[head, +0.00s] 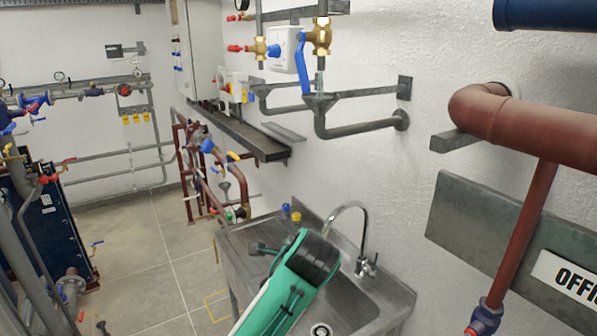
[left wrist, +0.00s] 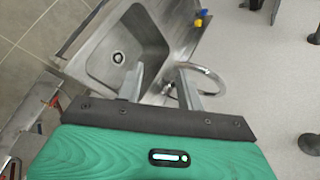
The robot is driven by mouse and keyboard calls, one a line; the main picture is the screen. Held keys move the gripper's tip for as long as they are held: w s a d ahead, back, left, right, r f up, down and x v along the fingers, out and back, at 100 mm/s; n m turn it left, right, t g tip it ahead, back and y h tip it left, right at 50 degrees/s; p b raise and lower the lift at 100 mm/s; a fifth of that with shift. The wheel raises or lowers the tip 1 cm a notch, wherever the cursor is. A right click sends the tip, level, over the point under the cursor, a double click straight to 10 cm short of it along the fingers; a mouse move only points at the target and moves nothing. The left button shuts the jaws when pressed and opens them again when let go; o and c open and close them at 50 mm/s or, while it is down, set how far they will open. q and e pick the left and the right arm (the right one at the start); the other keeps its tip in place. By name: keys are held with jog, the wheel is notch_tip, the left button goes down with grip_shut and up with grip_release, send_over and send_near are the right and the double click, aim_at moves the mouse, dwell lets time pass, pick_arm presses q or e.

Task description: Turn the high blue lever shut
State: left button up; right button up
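The high blue lever (head: 302,66) is on a brass valve (head: 320,37) on the wall pipework in the upper middle of the head view. It hangs down from the valve, roughly along the vertical pipe, with its lower end near the pipe bracket. Nothing touches it. One of my green arms reaches up from the bottom of the head view, in front of the sink; I cannot make out its fingertips there. In the left wrist view, my left gripper (left wrist: 160,82) has its two fingers apart with nothing between them, seen above the sink. My right gripper is not seen.
A steel sink (head: 388,304) with a curved tap (head: 348,208) stands against the wall below the lever. A white box (head: 285,49) is just left of the lever. Grey pipes (head: 360,122) run below it. A thick red pipe (head: 545,130) juts out at right.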

pick_arm(q)
jog(key=w+d+r+m+t+y, duration=0.2)
jog(key=r+m, duration=0.1)
jog(key=r, duration=0.7)
jog(key=w+d+r+m+t+y, duration=0.1)
jog(key=w+d+r+m, duration=0.15)
jog(key=r, duration=0.65)
jog(key=m+t+y, duration=0.2)
jog(key=m+y, duration=0.1)
jog(key=y, duration=0.2)
send_near(299, 76)
jog(key=p+x, duration=0.3)
jog(key=x, duration=0.2)
jog(key=p+x, duration=0.4)
jog(key=x, duration=0.1)
jog(key=shift+w+d, duration=0.15)
jog(key=shift+w, duration=0.35)
jog(key=shift+w+a+p, duration=0.3)
jog(key=shift+w+p, duration=0.05)
jog(key=shift+w, duration=0.05)
grip_shut()
